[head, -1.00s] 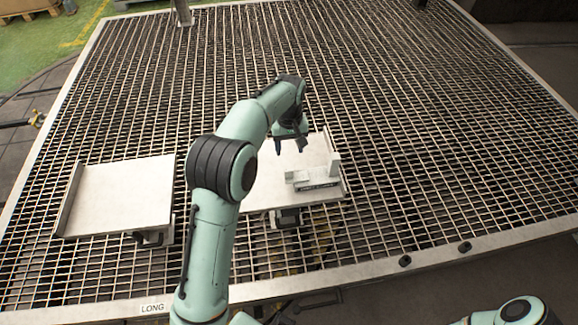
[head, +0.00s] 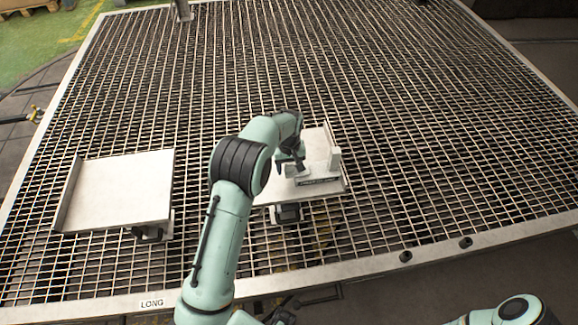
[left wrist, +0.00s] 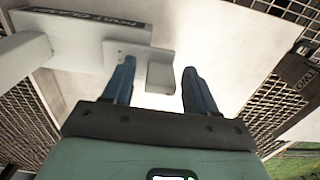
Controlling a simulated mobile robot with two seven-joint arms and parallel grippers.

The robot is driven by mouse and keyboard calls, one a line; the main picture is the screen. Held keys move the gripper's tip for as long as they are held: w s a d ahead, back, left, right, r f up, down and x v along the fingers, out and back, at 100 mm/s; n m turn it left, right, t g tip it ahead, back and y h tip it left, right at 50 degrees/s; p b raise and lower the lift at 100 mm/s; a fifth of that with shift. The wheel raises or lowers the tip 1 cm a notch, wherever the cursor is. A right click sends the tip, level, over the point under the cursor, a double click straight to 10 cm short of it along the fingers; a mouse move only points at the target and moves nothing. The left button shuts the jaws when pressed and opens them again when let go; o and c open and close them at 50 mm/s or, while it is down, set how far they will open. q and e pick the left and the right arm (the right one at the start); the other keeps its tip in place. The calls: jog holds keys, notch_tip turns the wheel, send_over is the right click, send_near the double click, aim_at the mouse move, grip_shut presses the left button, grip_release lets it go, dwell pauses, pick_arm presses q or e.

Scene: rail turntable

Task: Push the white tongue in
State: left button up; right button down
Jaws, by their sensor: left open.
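The white tongue (left wrist: 137,55) shows in the left wrist view as a flat pale strip with a raised tab (left wrist: 160,77). It juts from a low white block with a dark lettered plate (left wrist: 85,26). In the head view the block (head: 318,181) sits at the front right of the right-hand white platform (head: 318,146), and my arm partly hides the tongue. My left gripper (head: 291,168) is low over the platform, just left of the block. In the left wrist view its open fingers (left wrist: 158,68) point toward the tongue, one on each side of the tab. I cannot tell whether they touch it.
A white upright post (head: 334,160) stands at the block's right end. A second white platform (head: 118,188), bare, stands to the left. Both are on a wide metal grating (head: 420,130), largely clear around them. A label reading LONG (head: 152,303) is on the front rim.

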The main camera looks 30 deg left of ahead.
aim_at(292, 164)
pick_arm(q)
grip_shut()
jog(key=shift+w+d+r+p, duration=0.15)
jog(key=shift+w+d+p, duration=0.1)
jog(key=shift+d+p, duration=0.15)
jog(key=shift+w, duration=0.1)
grip_release()
pick_arm(e)
jog(key=shift+w+r, duration=0.25)
jog(key=shift+r, duration=0.2)
pick_arm(q)
notch_tip(292, 164, up, 13)
jog(key=p, duration=0.1)
pick_arm(e)
jog(key=shift+w+r, duration=0.4)
jog(key=shift+r, duration=0.25)
jog(key=shift+s, duration=0.1)
